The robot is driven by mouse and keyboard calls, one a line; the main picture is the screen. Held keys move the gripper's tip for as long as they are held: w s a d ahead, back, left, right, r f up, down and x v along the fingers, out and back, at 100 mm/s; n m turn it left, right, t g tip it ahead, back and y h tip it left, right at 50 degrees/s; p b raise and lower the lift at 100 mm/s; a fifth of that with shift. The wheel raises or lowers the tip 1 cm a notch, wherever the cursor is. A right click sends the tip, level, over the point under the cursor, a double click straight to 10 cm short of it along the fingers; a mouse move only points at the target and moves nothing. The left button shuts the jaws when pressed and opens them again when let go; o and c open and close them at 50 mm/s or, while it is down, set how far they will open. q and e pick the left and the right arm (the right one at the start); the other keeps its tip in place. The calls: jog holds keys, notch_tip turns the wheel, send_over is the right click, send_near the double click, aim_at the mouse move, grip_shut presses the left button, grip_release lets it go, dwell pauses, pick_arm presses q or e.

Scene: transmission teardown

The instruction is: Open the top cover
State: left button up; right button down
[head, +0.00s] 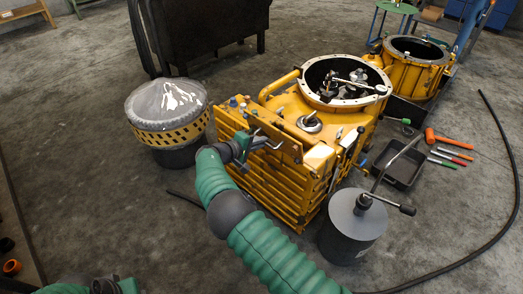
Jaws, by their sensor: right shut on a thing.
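The yellow transmission housing (312,190) stands on the floor in the middle of the head view. A tilted brownish plate, which looks like the top cover (289,151), sits raised along its near top edge, with a bent metal handle in front of it. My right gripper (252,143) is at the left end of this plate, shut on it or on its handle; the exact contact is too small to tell. My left gripper (106,286) is only partly in view at the bottom left, away from the housing, and its jaws cannot be made out.
A round open flange (384,99) tops the housing's far end. A grey canister (353,229) with a crank stands close at its right. A black tray (401,168), tools and a black hose (514,178) lie right. A plastic-covered yellow drum (169,122) stands left.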

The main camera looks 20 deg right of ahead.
pick_arm(q)
jog(key=shift+s+f, duration=0.35)
jog(key=shift+s, duration=0.05)
pick_arm(e)
jog(key=shift+s+a+f, duration=0.1)
jog(key=shift+s+f, duration=0.15)
jog(key=shift+f, duration=0.25)
jog(key=shift+s+a+f, duration=0.1)
jog(key=shift+s+f, duration=0.1)
jog(key=shift+f, duration=0.25)
jog(key=c, duration=1.5)
grip_release()
jog(key=shift+a+f, duration=0.1)
jog(key=shift+w, duration=0.1)
jog(key=shift+w+r, duration=0.1)
jog(key=shift+r, duration=0.1)
jog(key=shift+r, duration=0.1)
